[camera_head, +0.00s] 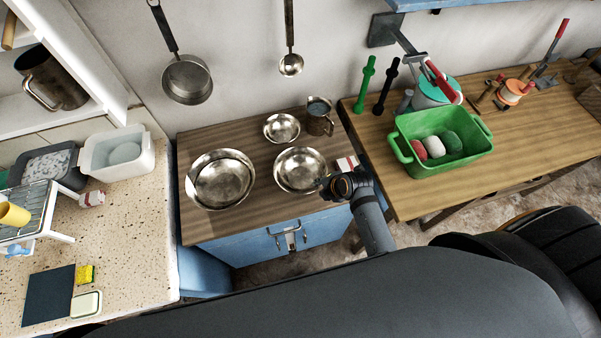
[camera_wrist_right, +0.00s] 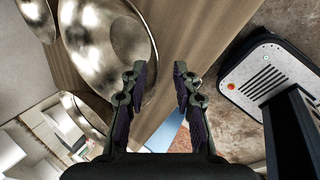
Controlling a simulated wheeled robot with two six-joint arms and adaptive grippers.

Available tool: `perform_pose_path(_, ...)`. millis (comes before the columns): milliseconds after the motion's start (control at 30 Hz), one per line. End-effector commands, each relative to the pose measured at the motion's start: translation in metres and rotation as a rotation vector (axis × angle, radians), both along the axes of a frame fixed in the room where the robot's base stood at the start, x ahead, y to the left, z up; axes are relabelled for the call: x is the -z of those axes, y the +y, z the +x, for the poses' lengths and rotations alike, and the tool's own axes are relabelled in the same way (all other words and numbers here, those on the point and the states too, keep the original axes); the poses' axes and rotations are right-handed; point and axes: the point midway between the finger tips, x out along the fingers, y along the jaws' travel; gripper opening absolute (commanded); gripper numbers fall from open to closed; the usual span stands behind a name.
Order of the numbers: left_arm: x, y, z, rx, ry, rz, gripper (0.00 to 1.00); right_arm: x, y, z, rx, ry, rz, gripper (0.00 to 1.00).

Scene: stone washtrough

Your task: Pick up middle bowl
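Three shiny metal bowls stand on the wooden top of the blue cabinet. The medium-sized bowl (camera_head: 298,168) is at the right front, the large bowl (camera_head: 222,182) at the left, and the small bowl (camera_head: 281,128) behind. My right gripper (camera_head: 327,187) is at the medium bowl's right front rim. In the right wrist view its fingers (camera_wrist_right: 159,70) are apart with nothing held between them. The medium bowl (camera_wrist_right: 100,45) lies at their left there, one finger overlapping its rim; contact cannot be told. My left gripper is not in view.
A metal mug (camera_head: 319,118) stands beside the small bowl. A red-and-white box (camera_head: 346,163) is right of the medium bowl, close to my right gripper. A green tub (camera_head: 446,166) sits on the right table. The cabinet's front strip (camera_head: 250,222) is clear.

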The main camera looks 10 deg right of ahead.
Motion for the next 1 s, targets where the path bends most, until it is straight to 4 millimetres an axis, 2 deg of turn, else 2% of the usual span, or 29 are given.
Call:
perform_pose_path(233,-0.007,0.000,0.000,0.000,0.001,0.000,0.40,0.008,0.000,0.010,0.000,-0.001,-0.001,0.29)
perform_pose_path(367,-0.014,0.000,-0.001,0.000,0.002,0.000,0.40,0.022,-0.001,0.025,0.000,-0.001,-0.001,0.29)
perform_pose_path(533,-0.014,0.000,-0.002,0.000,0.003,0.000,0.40,0.041,0.004,0.032,0.001,0.000,0.000,0.29)
perform_pose_path(767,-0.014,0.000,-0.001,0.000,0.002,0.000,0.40,0.044,0.004,0.033,0.001,0.000,0.000,0.29)
perform_pose_path(833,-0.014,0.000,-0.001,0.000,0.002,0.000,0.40,0.044,0.004,0.033,0.001,0.000,0.000,0.24)
perform_pose_path(1000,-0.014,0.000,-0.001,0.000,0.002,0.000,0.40,0.044,0.004,0.033,0.001,0.000,0.000,0.01)
